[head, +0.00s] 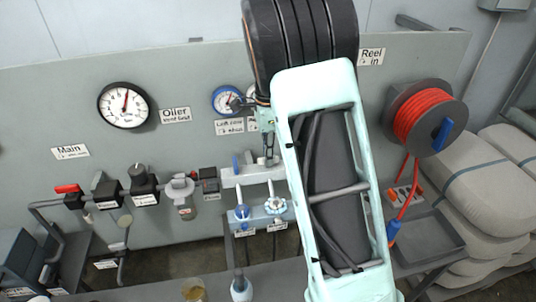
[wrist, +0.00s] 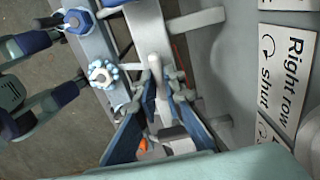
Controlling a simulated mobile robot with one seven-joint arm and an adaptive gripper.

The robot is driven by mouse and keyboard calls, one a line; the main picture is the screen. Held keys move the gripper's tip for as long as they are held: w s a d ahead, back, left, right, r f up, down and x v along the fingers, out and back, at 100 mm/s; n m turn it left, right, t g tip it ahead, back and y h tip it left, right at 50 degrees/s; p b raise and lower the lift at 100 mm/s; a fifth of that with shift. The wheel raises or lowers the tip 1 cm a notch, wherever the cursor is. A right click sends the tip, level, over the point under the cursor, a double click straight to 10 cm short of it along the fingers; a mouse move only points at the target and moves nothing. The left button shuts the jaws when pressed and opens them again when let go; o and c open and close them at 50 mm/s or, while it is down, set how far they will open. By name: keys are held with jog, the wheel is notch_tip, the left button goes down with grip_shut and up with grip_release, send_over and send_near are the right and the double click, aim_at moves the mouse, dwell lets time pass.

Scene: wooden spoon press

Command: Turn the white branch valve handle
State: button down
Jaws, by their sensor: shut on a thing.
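The white branch valve handle (wrist: 154,78) is a slim, rounded lever in the middle of the wrist view. It stands between the blue-padded fingers of my gripper (wrist: 160,115), which are shut on it. In the head view my gripper (head: 268,152) reaches down to the right part of a pale manifold bar (head: 245,178) and hides most of the white handle. A blue handle (head: 236,163) stands on the same bar, to the left of my gripper and apart from it.
Below the bar are a blue knob (head: 242,213) and a white knob (head: 275,207). Gauges, black regulators and a red-handled main valve (head: 68,189) line the panel to the left. A red hose reel (head: 425,115) hangs to the right.

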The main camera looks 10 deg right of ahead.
jog(key=c, duration=2)
grip_release()
notch_tip(320, 180, up, 12)
jog(key=shift+r, duration=0.1)
